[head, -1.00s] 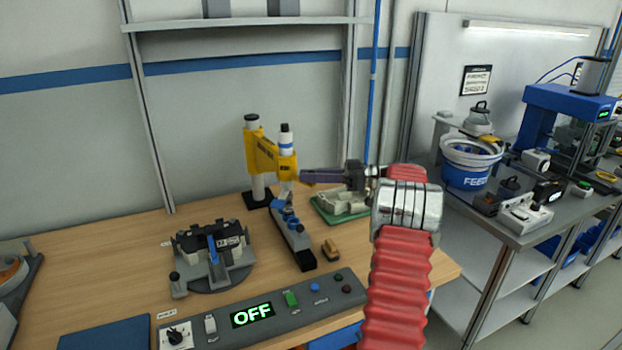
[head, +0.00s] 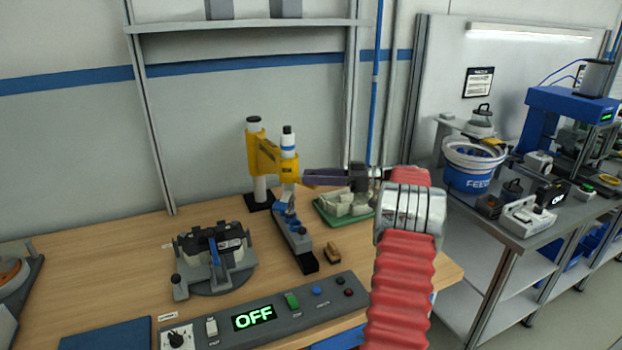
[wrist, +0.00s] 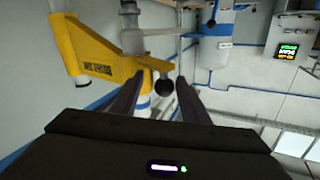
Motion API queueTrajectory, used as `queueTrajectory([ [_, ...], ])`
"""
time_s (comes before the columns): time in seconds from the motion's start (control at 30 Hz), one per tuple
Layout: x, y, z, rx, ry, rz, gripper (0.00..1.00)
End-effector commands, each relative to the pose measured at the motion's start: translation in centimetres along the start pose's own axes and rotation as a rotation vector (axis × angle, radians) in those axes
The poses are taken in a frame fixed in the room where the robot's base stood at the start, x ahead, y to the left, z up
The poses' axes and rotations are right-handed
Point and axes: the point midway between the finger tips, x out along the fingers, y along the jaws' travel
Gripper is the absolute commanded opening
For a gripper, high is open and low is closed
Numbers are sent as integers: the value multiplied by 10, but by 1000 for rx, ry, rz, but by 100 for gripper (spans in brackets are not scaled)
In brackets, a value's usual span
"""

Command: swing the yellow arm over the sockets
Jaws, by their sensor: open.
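The yellow arm (head: 264,152) sits on a pale post at the back of the wooden bench. It reaches right to a white column with a black cap and a blue band. My gripper (head: 306,178) is open, with its dark fingers just right of that column. In the wrist view the yellow arm (wrist: 92,55) comes in from the upper left, and its knobbed end lies between and beyond my open gripper's fingertips (wrist: 160,85). I cannot tell whether they touch. A grey fixture (head: 213,285) holding a black-topped block stands front left; no sockets can be made out for certain.
A grey-blue rail (head: 306,262) lies below the arm's end, with a small brown block (head: 332,252) beside it. The control panel (head: 290,312) reads OFF at the front.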

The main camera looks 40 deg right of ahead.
Motion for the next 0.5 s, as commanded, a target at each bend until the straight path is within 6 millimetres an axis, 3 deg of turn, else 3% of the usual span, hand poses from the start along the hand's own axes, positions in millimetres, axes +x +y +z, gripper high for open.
queueTrajectory([
  [0.17,-12,1,0,-1,0,2,41],
  [0.5,-68,2,1,-1,0,3,41],
])
